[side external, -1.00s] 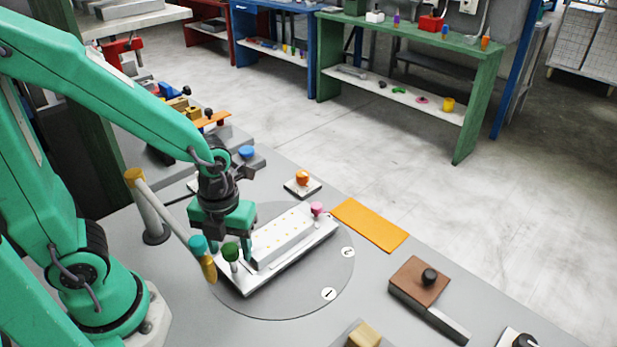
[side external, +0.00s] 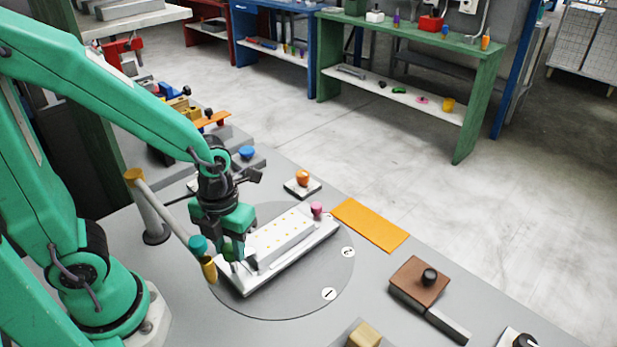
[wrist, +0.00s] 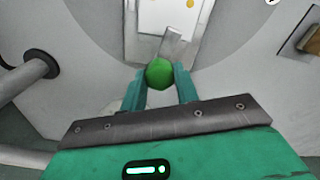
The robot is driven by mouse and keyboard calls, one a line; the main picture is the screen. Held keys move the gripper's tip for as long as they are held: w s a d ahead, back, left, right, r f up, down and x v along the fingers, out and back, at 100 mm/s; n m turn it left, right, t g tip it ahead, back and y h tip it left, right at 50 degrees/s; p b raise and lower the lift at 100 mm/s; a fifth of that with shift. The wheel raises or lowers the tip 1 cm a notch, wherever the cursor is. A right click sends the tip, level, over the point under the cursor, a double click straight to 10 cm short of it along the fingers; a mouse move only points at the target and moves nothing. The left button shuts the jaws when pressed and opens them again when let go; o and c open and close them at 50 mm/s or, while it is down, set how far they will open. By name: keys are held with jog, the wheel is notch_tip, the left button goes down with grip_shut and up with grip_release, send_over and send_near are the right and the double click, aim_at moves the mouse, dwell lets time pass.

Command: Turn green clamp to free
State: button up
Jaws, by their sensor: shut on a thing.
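The green clamp (wrist: 160,74) shows a round green knob in the wrist view, between the two teal fingers of my gripper (wrist: 161,88). In the side view the green clamp (side external: 228,252) is mostly hidden by my gripper (side external: 237,258), at the near left end of the white press plate (side external: 290,262). My gripper is shut on the green knob. A pink knob (side external: 317,209) stands at the plate's far right end. The plate carries a pale block (side external: 280,236) with several yellow dots.
A post with a slanted bar (side external: 168,210) ends in teal and yellow caps close left of my gripper. The plate lies on a round grey turntable (side external: 300,298) with numbered discs. An orange mat (side external: 370,224) and a brown block with a black knob (side external: 420,277) lie to the right.

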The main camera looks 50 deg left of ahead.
aim_at(230, 247)
jog(key=m, duration=0.5)
jog(key=shift+w+r, duration=0.1)
jog(key=shift+w, duration=0.1)
dwell(0.5)
jog(key=o, duration=0.9)
jog(key=shift+c, duration=0.2)
jog(key=shift+o, duration=0.6)
jog(key=shift+s, duration=0.1)
jog(key=shift+r, duration=3.9)
